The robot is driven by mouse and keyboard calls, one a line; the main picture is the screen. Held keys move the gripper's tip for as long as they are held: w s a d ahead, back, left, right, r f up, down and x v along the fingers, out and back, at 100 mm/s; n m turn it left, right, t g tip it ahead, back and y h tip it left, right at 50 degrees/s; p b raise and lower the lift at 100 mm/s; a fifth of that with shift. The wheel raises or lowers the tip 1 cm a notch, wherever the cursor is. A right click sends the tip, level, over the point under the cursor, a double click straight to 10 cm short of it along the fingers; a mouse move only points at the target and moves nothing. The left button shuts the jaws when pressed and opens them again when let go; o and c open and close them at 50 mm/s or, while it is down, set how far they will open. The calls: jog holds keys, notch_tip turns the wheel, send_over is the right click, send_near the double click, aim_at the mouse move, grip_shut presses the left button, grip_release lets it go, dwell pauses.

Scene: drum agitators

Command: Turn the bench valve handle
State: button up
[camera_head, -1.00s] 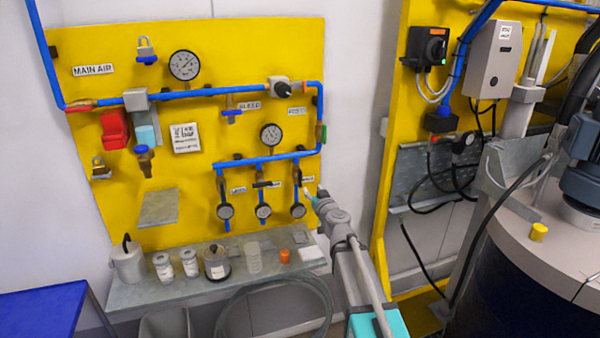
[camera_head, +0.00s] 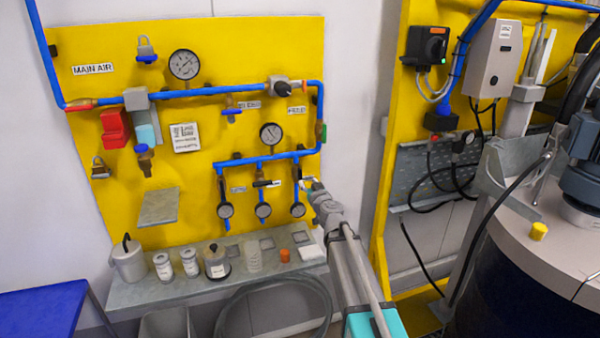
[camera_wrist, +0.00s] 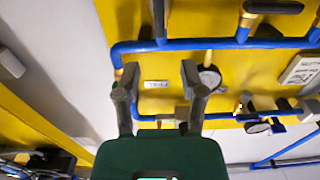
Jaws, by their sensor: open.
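My gripper (camera_head: 308,184) is at the right end of the row of small valves on the yellow board, close to the rightmost drop. In the wrist view my gripper (camera_wrist: 158,72) shows two spread fingers with nothing between them. The small valve labels are too blurred to read; I take the rightmost valve as the bench valve. Its dark handle (camera_wrist: 159,18) stands upright in the wrist view, in line with its drop pipe and beyond the fingertips. The middle valve's black handle (camera_wrist: 273,7) lies crosswise. I cannot tell whether my gripper touches anything.
A blue manifold pipe (camera_head: 270,159) runs above the valves, with round gauges (camera_head: 298,210) below them. A drum (camera_head: 490,290) with an agitator stands at the right.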

aim_at(301, 172)
jog(key=x, duration=0.9)
jog(key=shift+w, duration=0.3)
grip_shut()
